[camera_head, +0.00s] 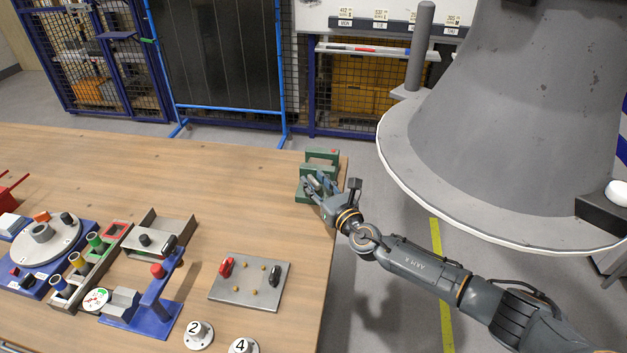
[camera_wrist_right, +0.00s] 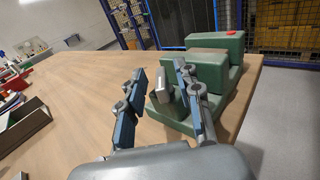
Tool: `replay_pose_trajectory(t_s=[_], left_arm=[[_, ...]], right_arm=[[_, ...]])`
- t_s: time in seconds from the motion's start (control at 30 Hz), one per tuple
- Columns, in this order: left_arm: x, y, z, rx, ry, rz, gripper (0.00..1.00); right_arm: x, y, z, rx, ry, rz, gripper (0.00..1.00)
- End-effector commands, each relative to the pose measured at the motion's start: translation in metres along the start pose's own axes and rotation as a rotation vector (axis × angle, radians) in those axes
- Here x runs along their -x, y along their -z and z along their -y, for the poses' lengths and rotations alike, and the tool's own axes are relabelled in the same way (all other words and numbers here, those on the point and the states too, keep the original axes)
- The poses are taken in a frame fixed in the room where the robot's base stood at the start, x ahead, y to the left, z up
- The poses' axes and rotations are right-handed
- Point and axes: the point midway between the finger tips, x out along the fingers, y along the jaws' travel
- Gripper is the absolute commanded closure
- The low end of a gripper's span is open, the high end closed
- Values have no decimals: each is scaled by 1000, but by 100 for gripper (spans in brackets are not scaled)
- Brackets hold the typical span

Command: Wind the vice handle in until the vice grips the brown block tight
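The green vice (camera_head: 321,156) stands at the right edge of the wooden table. It also shows in the wrist view (camera_wrist_right: 205,75), with a red spot on its far part. A brownish surface (camera_wrist_right: 207,52) lies between its green parts and looks like the brown block; I cannot tell whether the jaws touch it. My right gripper (camera_head: 312,184) is at the vice's near end. In the wrist view its fingers (camera_wrist_right: 160,72) are apart. A grey metal piece (camera_wrist_right: 164,89), seemingly the handle, shows between them with gaps visible. My left gripper is not in view.
A grey plate (camera_head: 250,290) with red and black handles lies nearer on the table (camera_head: 240,180). Numbered weights, a blue toggle fixture (camera_head: 150,310), a tray and a rotary jig (camera_head: 45,240) stand left. The table left of the vice is clear. A large grey cone (camera_head: 520,110) stands right.

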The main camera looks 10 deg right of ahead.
Motion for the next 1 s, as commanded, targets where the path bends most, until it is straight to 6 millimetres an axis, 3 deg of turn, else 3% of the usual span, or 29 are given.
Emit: replay_pose_trajectory(t_s=[0.13, 0.43, 0.47, 0.63, 1.0], left_arm=[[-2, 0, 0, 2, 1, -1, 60], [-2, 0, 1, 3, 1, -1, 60], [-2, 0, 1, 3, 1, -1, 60], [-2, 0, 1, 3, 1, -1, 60], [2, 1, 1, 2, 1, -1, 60]], right_arm=[[-12, 0, 0, 0, 0, 0, 66], [-14, 0, 0, -1, 0, -1, 66], [-14, 0, 0, -1, 0, -1, 68], [-14, 0, 0, -1, 0, -1, 100], [-14, -1, -1, -2, 20, -1, 100]])
